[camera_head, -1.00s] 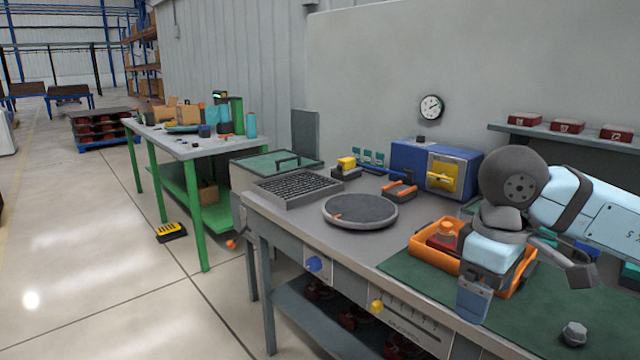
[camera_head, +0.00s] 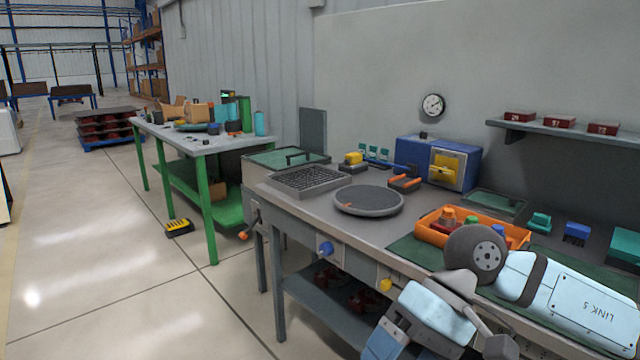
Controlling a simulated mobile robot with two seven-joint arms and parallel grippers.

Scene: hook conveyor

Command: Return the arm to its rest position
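My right arm comes in from the right edge, and its wrist hangs in front of the workbench at the lower right. My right gripper (camera_head: 440,345) is at the bottom edge, in front of and below the orange tray (camera_head: 432,238). Its fingertips are cut off or hidden, so I cannot tell whether it is open or shut, and no held object shows. The tray stands on the green mat (camera_head: 408,249) and holds red, green and orange parts. My wrist joint covers part of the tray. My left arm and gripper are not in view.
The grey workbench (camera_head: 310,228) carries a round turntable (camera_head: 368,200), a black grate (camera_head: 303,178) and a blue machine (camera_head: 410,152) with a yellow part. A shelf (camera_head: 565,134) with red boxes is on the wall. A green-legged table (camera_head: 208,212) stands at the left, with open floor beside it.

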